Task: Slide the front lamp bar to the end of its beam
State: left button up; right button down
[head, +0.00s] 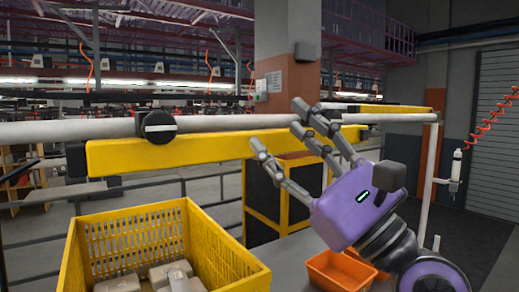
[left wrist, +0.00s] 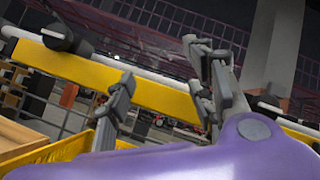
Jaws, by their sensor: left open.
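The front lamp bar (head: 200,148) is a long yellow bar along a pale round beam (head: 60,132), with a black round clamp (head: 157,127) near its left end. In the left wrist view the yellow bar (left wrist: 100,76) crosses behind the fingers, and black clamps show at left (left wrist: 62,38) and right. My left gripper (head: 285,128), purple with grey fingers, is open at the bar's right part. Its fingers overlap the bar in both views; I cannot tell whether they touch it. The bar's right part is partly hidden by the fingers. My right gripper is not in view.
A yellow crate (head: 80,258) holding several pale boxes stands below the bar at lower left. An orange bin (head: 335,272) sits below my left gripper. Another yellow bar (head: 400,110) lies farther back. A pale post (head: 430,175) stands at the right.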

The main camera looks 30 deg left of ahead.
aim_at(263, 132)
pick_arm(q)
jog(key=n+h, duration=0.2)
jog(key=s+n+h, duration=0.1)
jog(key=n+h, duration=0.1)
jog(key=n+t+h, duration=0.1)
jog(key=n, duration=0.1)
jog(key=shift+s+a+f+n+h, duration=0.1)
jog(key=shift+s+a+n+h, duration=0.15)
jog(key=shift+a+n+h, duration=0.15)
jog(key=w+a, duration=0.1)
jog(key=w+a+n+t+h+p, duration=0.1)
jog(key=a, duration=0.1)
jog(key=w+a+h+p, duration=0.1)
jog(key=a, duration=0.1)
jog(key=shift+w+a+f+t, duration=0.1)
jog(key=shift+f+t, duration=0.2)
jog(key=shift+f, duration=0.1)
jog(key=shift+w+a, duration=0.1)
jog(key=shift+a, duration=0.1)
jog(key=shift+w+a+f, duration=0.1)
grip_shut()
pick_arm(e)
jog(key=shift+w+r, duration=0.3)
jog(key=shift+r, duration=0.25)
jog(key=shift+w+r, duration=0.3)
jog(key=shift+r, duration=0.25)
